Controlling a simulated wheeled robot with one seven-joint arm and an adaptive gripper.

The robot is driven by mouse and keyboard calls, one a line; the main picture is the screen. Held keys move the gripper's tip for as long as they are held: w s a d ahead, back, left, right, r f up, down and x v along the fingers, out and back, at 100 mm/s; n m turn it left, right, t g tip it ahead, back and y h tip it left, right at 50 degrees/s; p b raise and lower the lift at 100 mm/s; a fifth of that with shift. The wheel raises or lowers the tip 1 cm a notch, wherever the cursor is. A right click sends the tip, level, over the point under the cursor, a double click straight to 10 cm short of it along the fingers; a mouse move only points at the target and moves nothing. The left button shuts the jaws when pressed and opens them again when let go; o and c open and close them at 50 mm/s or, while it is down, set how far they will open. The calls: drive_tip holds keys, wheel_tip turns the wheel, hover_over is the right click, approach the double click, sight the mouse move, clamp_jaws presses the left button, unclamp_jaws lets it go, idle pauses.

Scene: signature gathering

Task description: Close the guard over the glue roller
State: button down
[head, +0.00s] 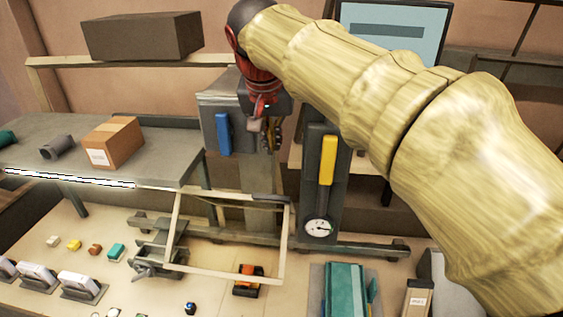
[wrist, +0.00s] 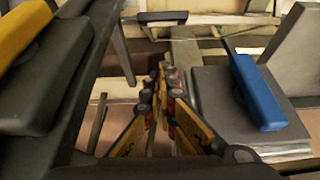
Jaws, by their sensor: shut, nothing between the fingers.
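A pale open frame, which looks like the guard (head: 225,273), stands tilted up over the bench in the head view. A dark strip sits on its upper bar; this bar (head: 222,192) also shows at the top of the wrist view (wrist: 215,19). I cannot clearly pick out the glue roller; the frame and dim parts behind it make it uncertain. My gripper (head: 272,145) is shut and empty, pointing down behind and above the frame's upper bar, apart from it. Its yellow and black fingers (wrist: 160,75) meet in the wrist view.
A grey box with a blue handle (head: 223,134) is left of my gripper. A dark panel with a yellow handle (head: 327,160) and a gauge (head: 318,228) is to the right. A cardboard box (head: 113,143) sits on the left shelf. An orange-topped item (head: 249,280) lies beneath the frame.

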drive_tip(key=f, duration=0.3)
drive_tip(key=w+f+p, duration=0.1)
drive_tip(key=f, duration=0.3)
drive_tip(key=f+p, duration=0.1)
drive_tip(key=f, duration=0.2)
drive_tip(key=shift+w+d+f, duration=0.1)
drive_tip(key=shift+w+f, duration=0.1)
drive_tip(key=shift+w, duration=0.05)
drive_tip(key=shift+s+f, duration=0.3)
drive_tip(key=shift+s, duration=0.15)
drive_tip(key=shift+w+f, duration=0.1)
drive_tip(key=shift+w, duration=0.05)
drive_tip(key=shift+f, duration=0.1)
